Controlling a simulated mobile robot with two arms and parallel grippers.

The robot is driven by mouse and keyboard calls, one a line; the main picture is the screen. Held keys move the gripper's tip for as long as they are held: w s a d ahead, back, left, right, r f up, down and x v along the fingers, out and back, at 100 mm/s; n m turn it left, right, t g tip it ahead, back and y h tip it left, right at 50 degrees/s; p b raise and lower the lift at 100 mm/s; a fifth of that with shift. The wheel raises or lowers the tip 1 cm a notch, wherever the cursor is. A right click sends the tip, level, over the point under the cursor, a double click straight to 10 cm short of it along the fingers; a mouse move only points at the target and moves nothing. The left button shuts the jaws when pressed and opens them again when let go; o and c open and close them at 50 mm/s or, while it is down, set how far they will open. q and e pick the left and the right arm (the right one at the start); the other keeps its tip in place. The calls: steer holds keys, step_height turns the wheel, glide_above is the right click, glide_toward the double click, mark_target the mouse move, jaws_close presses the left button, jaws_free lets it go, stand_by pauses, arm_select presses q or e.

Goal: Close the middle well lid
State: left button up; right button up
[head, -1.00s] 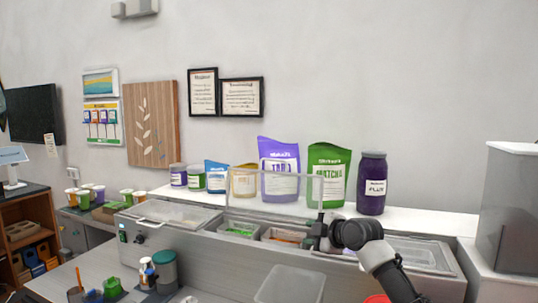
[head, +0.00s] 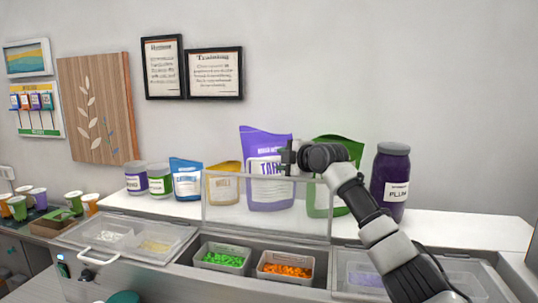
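The middle well lid (head: 235,205) is a clear panel that stands upright at the back of the middle well, so the well is open. Two bins show in the well, one with green pieces (head: 222,259) and one with orange pieces (head: 285,271). My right gripper (head: 287,157) is at the lid's top edge, right of its middle, in front of the purple pouch. Its fingers are small and dark, and I cannot tell whether they touch the lid or how far apart they are. My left gripper is not in view.
The left well lid (head: 125,238) lies shut with a white handle. The right well lid (head: 365,275) also lies flat, partly behind my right arm. A purple pouch (head: 264,190), a green pouch (head: 345,150) and a plum jar (head: 391,180) stand on the shelf behind.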

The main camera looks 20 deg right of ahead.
mark_target(270, 161)
steer(key=p+x, duration=0.2)
steer(key=x, duration=0.5)
steer(key=shift+p, duration=0.35)
steer(key=shift+w+a, duration=0.1)
steer(key=shift+w+f, duration=0.1)
steer(key=shift+w, duration=0.05)
steer(key=c, duration=0.7)
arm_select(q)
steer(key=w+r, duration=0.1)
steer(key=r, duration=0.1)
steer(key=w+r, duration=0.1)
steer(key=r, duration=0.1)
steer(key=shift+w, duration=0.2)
